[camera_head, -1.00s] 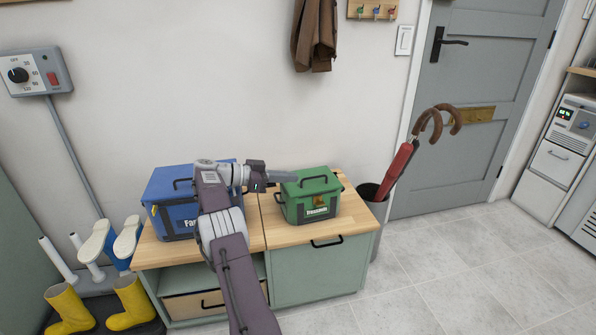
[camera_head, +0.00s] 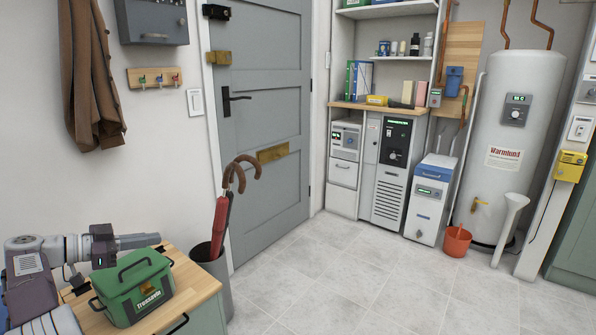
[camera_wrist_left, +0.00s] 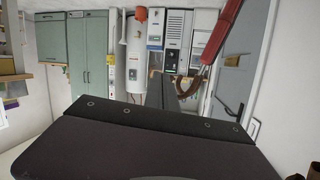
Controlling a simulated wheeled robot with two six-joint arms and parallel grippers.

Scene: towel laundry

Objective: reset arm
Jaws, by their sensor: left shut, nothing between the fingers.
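My left arm comes in at the lower left of the head view. Its gripper (camera_head: 150,240) points right, level above the wooden top of the low cabinet, just behind and above the green box (camera_head: 133,288). The gripper is shut and empty, and I see no contact with the box. In the left wrist view the dark gripper body fills the lower part, and the room appears upside down. My right gripper does not show.
An umbrella bin (camera_head: 214,270) with a red umbrella (camera_head: 219,228) stands right of the cabinet top (camera_head: 190,288). A grey door (camera_head: 265,120) is behind it. Appliances, a white boiler (camera_head: 510,140) and an orange bucket (camera_head: 457,241) line the right side. The tiled floor (camera_head: 370,285) is clear.

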